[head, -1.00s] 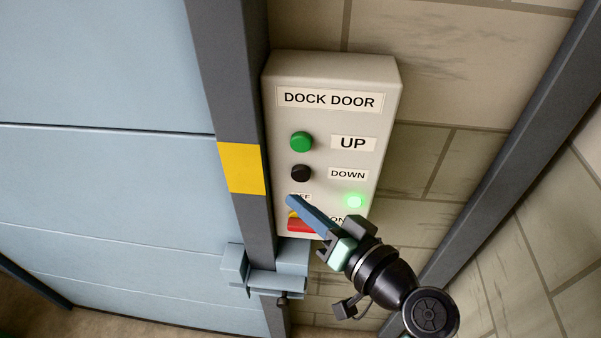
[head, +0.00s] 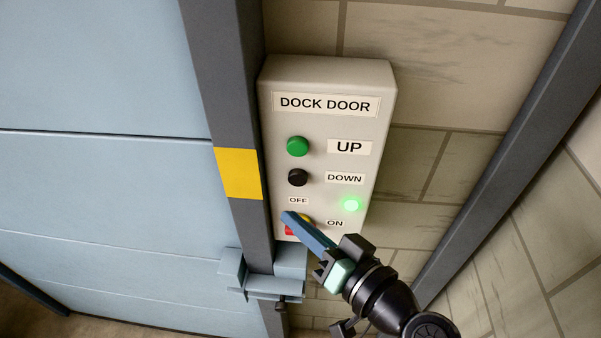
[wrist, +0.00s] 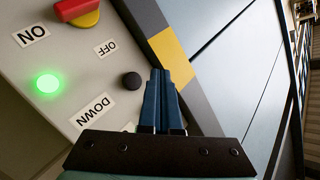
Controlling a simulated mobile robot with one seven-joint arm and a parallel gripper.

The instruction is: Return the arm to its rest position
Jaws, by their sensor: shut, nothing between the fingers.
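My gripper (head: 287,217) is shut and empty, its blue fingers together. In the head view its tips overlap the red and yellow switch (head: 305,219) at the bottom of the dock door control box (head: 345,75) and partly hide it. In the wrist view the shut fingers (wrist: 160,75) show beside the black DOWN button (wrist: 132,81), and the red switch (wrist: 75,8) stands clear of them at the top left. I cannot tell the exact gap between the fingertips and the box. A green lamp (head: 352,205) is lit.
The green UP button (head: 298,146) is above the black one. The pale blue dock door (head: 100,190) and its grey post with a yellow band (head: 238,173) are at the left. A latch bracket (head: 265,285) juts out below the box. A block wall (head: 455,75) is at the right.

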